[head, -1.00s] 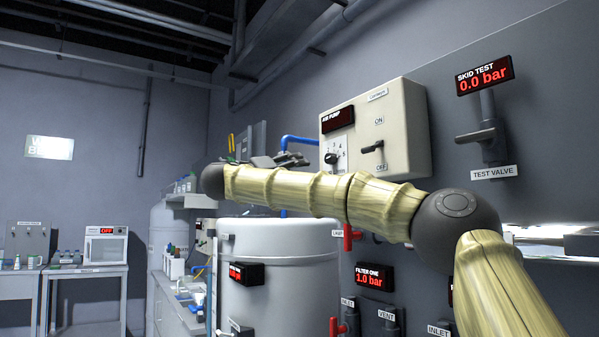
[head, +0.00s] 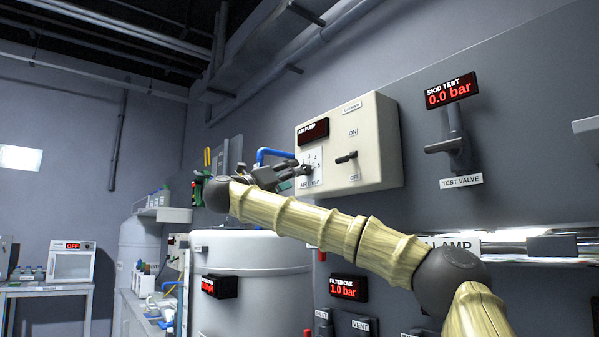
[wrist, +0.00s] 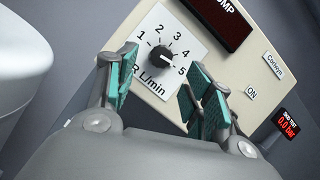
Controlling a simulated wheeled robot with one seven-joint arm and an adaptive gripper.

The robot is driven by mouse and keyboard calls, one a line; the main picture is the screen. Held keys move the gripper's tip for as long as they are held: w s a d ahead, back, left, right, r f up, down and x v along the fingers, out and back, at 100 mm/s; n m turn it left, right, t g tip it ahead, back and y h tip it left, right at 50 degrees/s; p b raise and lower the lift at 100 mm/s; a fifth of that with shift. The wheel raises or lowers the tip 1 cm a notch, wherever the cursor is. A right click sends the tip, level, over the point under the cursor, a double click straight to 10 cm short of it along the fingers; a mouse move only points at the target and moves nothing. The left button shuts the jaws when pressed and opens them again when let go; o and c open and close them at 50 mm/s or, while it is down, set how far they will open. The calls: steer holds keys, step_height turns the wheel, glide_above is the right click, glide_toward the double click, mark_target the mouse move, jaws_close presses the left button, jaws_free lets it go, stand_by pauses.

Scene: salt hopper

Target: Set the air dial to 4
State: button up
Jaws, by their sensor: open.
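The air dial is a black round knob (wrist: 162,56) on a white scale plate marked 1 to 5 with an L/min label. Its pointer seems to face lower right, near the 5; I cannot read it exactly. The plate is on the left of the cream air pump box (head: 370,140). My gripper (wrist: 160,72) is open, with teal-padded fingers to the left and right of the dial in the wrist view. The knob shows between the fingertips, with no clear contact. In the head view my gripper (head: 292,174) is by the dial and partly covers it.
A dark on/off lever (head: 346,157) is on the box right of the dial. A blue pipe (head: 272,153) enters the box's left side. A white tank (head: 255,255) stands below my arm. The test valve (head: 452,143) is farther right.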

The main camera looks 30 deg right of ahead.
mark_target(306, 170)
steer(key=shift+p+x, duration=0.3)
steer(key=shift+x, duration=2.5)
steer(key=c, duration=1)
